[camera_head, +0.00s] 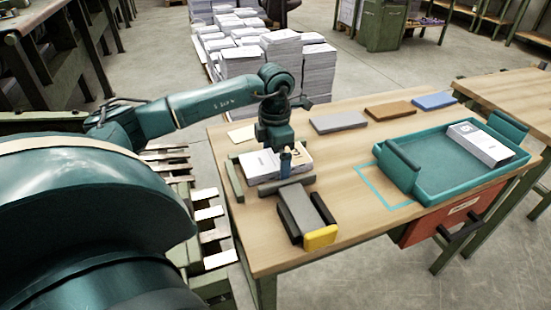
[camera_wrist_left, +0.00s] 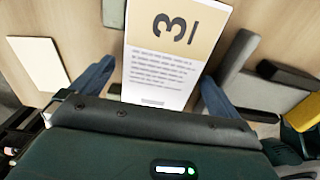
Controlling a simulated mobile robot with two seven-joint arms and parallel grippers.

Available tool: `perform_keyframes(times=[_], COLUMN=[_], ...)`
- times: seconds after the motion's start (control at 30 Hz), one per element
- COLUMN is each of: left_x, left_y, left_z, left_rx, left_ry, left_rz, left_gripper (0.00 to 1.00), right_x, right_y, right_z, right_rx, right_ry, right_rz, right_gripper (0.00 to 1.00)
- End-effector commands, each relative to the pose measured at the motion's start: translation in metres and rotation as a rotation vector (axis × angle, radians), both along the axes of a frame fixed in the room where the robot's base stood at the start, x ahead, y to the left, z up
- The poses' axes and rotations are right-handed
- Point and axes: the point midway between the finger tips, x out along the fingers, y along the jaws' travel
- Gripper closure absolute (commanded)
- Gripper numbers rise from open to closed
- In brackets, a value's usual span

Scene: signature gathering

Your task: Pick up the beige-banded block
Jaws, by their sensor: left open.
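The beige-banded block (camera_head: 258,166) is white and lies flat near the table's left side. In the left wrist view, the block (camera_wrist_left: 160,75) shows its beige band, a large 3 and lines of print. My left gripper (camera_wrist_left: 153,88) is open, with one blue finger on each side of the block. In the head view, my left gripper (camera_head: 284,160) points down over the block and hides part of it. A gap between fingers and block shows in the wrist view; contact cannot be told. My right gripper is not in view.
A grey stand with black sides (camera_head: 300,210) and a yellow end (camera_head: 320,237) is close in front. Grey (camera_head: 338,122), brown (camera_head: 390,110) and blue (camera_head: 434,100) slabs lie behind. A teal tray (camera_head: 440,190) at right holds a white block (camera_head: 480,144). Tape outlines (camera_head: 372,190) bare table.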

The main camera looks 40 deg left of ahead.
Motion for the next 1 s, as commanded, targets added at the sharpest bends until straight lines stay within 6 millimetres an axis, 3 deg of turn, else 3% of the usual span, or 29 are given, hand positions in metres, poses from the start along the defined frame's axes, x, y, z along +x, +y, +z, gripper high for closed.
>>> perform_keyframes(times=[0.27,0.87,1.0], left_x=[0.0005,0.0004,0.0008], left_y=[-0.0001,-0.0001,-0.0001], left_z=[-0.0041,-0.0038,-0.0031], left_rx=[-0.001,-0.001,0.0], left_ry=[-0.002,-0.002,-0.003], left_rz=[0.0,0.0,0.0], left_gripper=[0.02,0.51,0.53], right_x=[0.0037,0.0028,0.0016], right_y=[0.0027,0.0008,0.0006], right_z=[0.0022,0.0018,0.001], right_rx=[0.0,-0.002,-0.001], right_ry=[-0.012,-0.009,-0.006], right_rz=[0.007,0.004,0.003], right_gripper=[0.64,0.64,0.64])
